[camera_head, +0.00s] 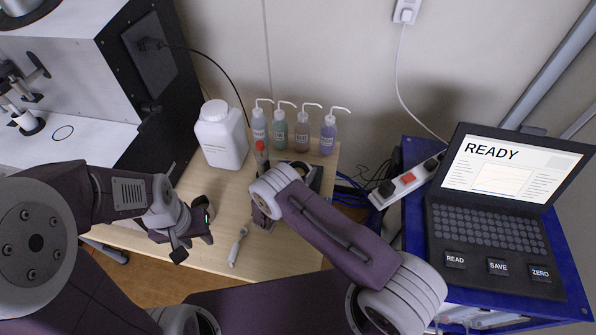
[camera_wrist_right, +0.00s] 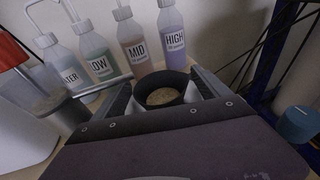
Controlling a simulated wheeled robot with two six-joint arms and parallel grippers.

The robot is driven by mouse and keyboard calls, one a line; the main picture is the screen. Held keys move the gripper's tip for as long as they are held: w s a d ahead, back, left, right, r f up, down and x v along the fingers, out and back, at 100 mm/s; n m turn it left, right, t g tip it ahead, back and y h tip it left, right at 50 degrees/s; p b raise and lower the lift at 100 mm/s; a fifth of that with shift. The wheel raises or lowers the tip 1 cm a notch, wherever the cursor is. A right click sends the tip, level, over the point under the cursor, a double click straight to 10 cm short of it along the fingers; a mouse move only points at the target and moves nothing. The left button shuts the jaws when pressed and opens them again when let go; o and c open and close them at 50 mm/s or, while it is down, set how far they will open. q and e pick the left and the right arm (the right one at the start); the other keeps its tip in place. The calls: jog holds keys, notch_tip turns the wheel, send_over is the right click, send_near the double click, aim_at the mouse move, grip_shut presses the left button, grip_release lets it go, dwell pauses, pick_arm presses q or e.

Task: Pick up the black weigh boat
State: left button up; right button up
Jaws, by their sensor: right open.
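The black weigh boat (camera_wrist_right: 162,104) shows in the right wrist view as a round black cup with brown, grainy material inside. My right gripper (camera_wrist_right: 165,88) is open, with one finger on each side of the boat. I cannot tell whether either finger touches it. In the head view my right gripper (camera_head: 302,171) is at the back of the wooden table, in front of the bottles, and my wrist largely hides the boat. My left gripper (camera_head: 192,238) is over the table's front left; its jaw opening is unclear.
Several labelled wash bottles (camera_head: 294,132) stand close behind the boat. A white jug (camera_head: 221,135) and a red-topped item (camera_head: 261,153) stand to the left. A pale spoon-like tool (camera_head: 238,247) lies in front. A laptop-like analyser (camera_head: 495,220) reads READY at right.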

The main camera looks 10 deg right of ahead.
jog(key=shift+s, duration=0.1)
jog(key=shift+c, duration=1.4)
jog(key=c, duration=0.8)
jog(key=shift+a+b, duration=0.1)
jog(key=shift+b, duration=0.3)
jog(key=f+v, duration=0.1)
jog(key=v, duration=0.4)
jog(key=f+b+v, duration=0.1)
jog(key=v, duration=0.5)
jog(key=f+v, duration=0.1)
jog(key=v, duration=0.5)
jog(key=shift+s+a+f+b, duration=0.1)
jog(key=shift+s+a+b, duration=0.1)
jog(key=shift+s+b, duration=0.15)
jog(key=shift+s+a, duration=0.1)
jog(key=shift+s, duration=0.15)
